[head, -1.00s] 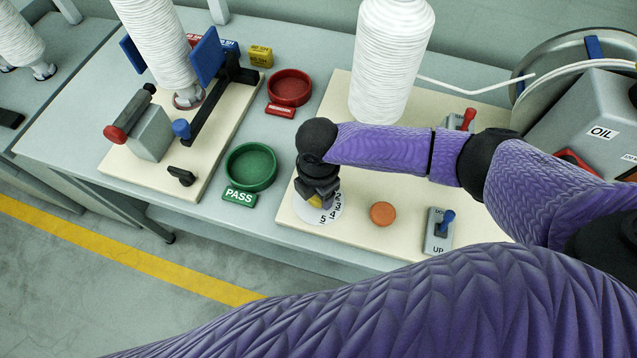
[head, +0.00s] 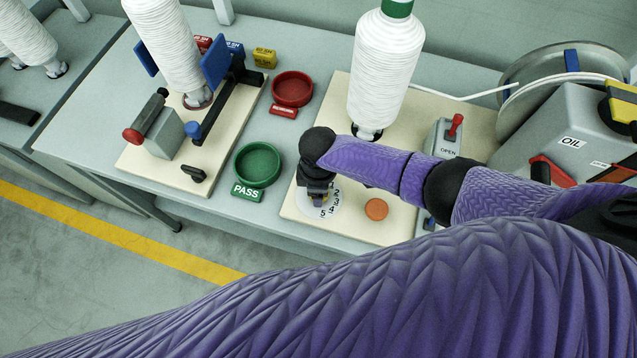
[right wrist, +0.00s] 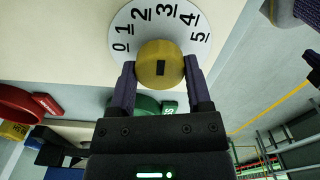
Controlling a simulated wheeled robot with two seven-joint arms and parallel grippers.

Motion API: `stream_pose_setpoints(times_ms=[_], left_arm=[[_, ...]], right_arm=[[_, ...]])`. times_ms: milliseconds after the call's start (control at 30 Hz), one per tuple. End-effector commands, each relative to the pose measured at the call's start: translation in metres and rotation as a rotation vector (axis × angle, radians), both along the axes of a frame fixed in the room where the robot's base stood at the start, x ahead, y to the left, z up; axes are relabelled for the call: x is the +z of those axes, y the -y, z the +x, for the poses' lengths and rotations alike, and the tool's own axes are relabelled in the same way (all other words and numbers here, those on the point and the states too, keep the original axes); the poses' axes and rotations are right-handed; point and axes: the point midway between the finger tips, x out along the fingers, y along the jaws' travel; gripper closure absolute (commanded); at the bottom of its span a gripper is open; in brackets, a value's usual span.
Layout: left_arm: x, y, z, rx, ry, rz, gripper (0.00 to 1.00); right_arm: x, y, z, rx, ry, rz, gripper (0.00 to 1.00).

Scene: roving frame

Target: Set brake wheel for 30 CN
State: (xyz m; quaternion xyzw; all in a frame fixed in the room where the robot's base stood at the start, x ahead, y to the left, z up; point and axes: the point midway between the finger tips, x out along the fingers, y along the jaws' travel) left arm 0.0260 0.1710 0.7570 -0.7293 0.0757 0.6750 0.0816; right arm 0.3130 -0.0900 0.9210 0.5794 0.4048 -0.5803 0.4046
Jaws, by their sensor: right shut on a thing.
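The yellow brake wheel (right wrist: 151,62) sits in the middle of a round white dial (right wrist: 137,17) numbered 0 to 5. A dark rectangular mark shows on the wheel's face. My right gripper (right wrist: 160,66) has one finger on each side of the wheel and is shut on it. In the head view my right gripper (head: 318,190) reaches down over the dial (head: 331,207) at the front left of the cream board, and it hides most of the wheel. My left gripper is not in view.
An orange button (head: 376,209) is right of the dial. A white thread cone (head: 385,75) and a red-handled switch (head: 453,128) stand behind. A green PASS dish (head: 257,163), a red dish (head: 292,89) and a second fixture board (head: 140,163) lie left. A grey OIL box (head: 575,130) stands right.

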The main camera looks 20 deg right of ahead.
Motion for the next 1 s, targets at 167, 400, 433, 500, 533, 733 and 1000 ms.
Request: stream_pose_setpoints(times_ms=[167,400,433,500,533,733,1000], left_arm=[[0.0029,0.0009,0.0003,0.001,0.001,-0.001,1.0],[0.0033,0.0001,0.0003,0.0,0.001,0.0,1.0],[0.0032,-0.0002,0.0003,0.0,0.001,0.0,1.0],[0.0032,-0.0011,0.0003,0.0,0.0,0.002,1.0],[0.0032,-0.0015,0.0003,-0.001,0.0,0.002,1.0],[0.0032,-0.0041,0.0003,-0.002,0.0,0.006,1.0],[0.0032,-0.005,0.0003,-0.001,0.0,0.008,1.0]], right_arm=[[0.001,0.0001,0.0005,-0.036,0.001,0.0,0.95],[0.0006,0.0001,0.0007,-0.048,0.002,-0.001,0.95],[0.0005,0.0001,0.0007,-0.048,0.002,-0.001,0.95],[0.0005,0.0001,0.0007,-0.048,0.002,-0.001,0.95],[0.0005,0.0002,0.0008,-0.048,0.002,-0.001,0.95],[0.0006,0.0002,0.0008,-0.047,0.002,0.0,0.2],[0.0003,0.0,0.0004,-0.047,0.001,0.0,0.01]])
